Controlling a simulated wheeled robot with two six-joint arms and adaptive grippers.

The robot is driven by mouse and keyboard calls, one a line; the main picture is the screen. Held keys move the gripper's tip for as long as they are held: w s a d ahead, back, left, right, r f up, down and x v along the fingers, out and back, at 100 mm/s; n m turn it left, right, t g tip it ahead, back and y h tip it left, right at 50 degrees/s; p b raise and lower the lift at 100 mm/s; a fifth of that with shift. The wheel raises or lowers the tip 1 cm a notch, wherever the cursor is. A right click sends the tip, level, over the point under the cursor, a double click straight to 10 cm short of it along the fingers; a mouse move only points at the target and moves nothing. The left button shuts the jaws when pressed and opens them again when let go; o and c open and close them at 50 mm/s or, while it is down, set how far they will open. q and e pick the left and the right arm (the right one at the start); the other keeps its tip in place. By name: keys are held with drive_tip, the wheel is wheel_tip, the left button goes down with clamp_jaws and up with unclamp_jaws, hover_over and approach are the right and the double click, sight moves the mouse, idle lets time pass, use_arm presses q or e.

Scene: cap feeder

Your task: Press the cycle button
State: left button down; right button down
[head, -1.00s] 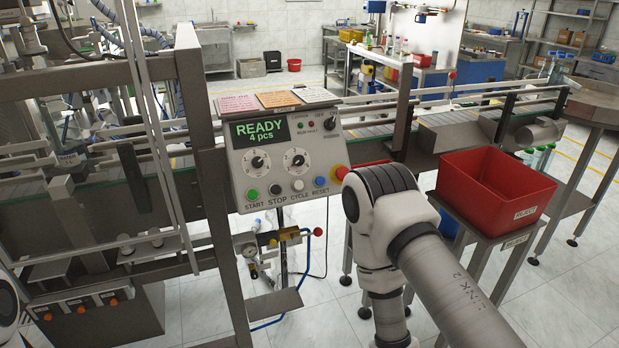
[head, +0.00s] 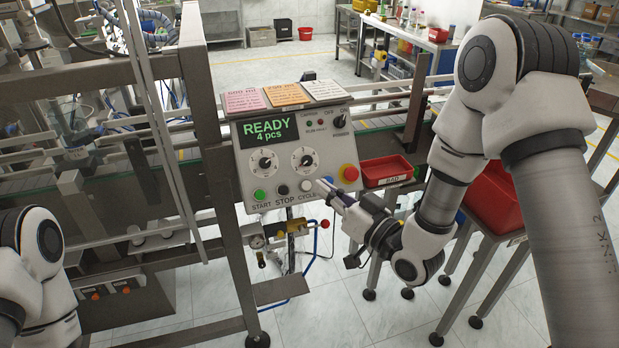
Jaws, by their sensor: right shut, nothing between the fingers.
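The control panel (head: 242,160) faces me with its display reading "READY 4 pcs". The white cycle button (head: 306,186) is in its lower row, above the CYCLE label, right of the black stop button (head: 283,190) and the green start button (head: 259,195). My right gripper (head: 322,184) is shut and empty, with its tips just right of the cycle button, in front of the reset button's place. The RESET label is hidden behind it. I cannot tell whether the tips touch the panel. My left arm shows at the left edge; its gripper is out of view.
A red emergency knob (head: 350,173) and a black power knob (head: 341,121) are on the panel's right side. A small red tray (head: 388,168) is right of the panel. A larger red bin (head: 492,200) is partly hidden behind my right arm. A metal frame post (head: 207,100) stands left.

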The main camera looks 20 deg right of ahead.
sight(306, 185)
drive_tip(key=shift+w, duration=0.15)
drive_tip(key=w+f+b, duration=0.3)
drive_tip(key=w+f, duration=0.2)
drive_tip(key=w, duration=0.2)
drive_tip(key=shift+a, duration=0.15)
idle(0.3)
drive_tip(key=shift+w+f, duration=0.1)
idle(1.2)
drive_tip(key=shift+w+f+b, duration=0.15)
drive_tip(key=shift+w+b, duration=0.1)
drive_tip(key=shift+b, duration=0.15)
